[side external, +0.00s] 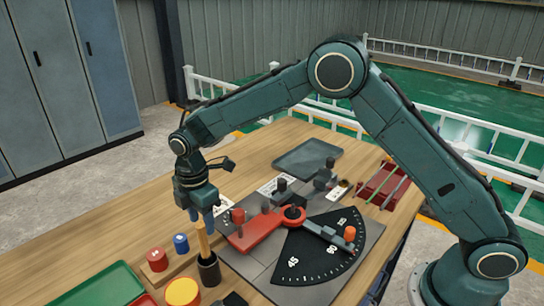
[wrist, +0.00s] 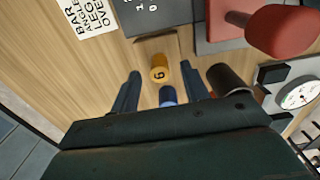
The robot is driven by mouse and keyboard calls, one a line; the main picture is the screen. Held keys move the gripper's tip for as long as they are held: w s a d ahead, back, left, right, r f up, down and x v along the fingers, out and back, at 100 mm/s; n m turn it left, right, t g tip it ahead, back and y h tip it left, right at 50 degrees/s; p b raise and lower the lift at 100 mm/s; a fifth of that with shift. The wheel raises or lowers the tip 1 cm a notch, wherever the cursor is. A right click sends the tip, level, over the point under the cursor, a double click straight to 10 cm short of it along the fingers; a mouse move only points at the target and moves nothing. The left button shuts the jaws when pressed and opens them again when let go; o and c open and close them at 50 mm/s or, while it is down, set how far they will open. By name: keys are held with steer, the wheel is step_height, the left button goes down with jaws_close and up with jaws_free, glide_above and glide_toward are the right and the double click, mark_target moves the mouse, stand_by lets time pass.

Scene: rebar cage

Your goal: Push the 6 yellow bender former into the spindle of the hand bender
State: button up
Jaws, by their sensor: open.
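The yellow former marked 6 (wrist: 159,68) stands between the open fingers of my gripper (wrist: 165,88) in the wrist view. In the side view the former (side external: 203,241) shows below my gripper (side external: 204,222), partly behind a black cup. I cannot tell whether a finger touches it. The hand bender's spindle (side external: 292,213) is at the red arm's hub, right of my gripper. The red bender arm (side external: 248,237) lies over the dark plate with the black angle dial (side external: 318,255).
A blue former (side external: 181,243) and a red former (side external: 157,259) stand left of the yellow one. The black cup (side external: 208,272) stands close in front. A green tray (side external: 100,288) and a yellow round object (side external: 182,292) are at the near left. A grey tray (side external: 308,157) lies at the back.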

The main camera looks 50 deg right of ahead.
steer(key=shift+f, duration=0.95)
steer(key=shift+c, duration=0.5)
jaws_close()
